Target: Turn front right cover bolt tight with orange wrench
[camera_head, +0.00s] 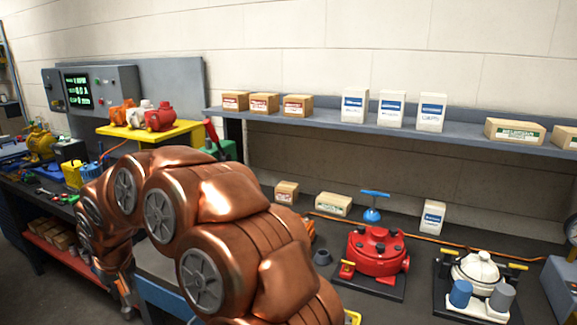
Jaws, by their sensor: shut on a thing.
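The red motor (374,250) with a round bolted cover stands on a dark base plate on the bench, right of my arm. Its cover bolts are too small to tell apart or to judge as tight. My copper arm fills the lower left and middle. Its far end hangs down at the left, where my gripper (124,296) shows small, well left of the red motor. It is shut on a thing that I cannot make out. I do not see the orange wrench clearly.
A white motor (481,272) with blue and grey cylinders stands right of the red one. A blue-handled tool (373,208) stands behind the red motor. A yellow stand (150,134) holds small motors. A shelf (390,128) with boxes runs along the wall.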

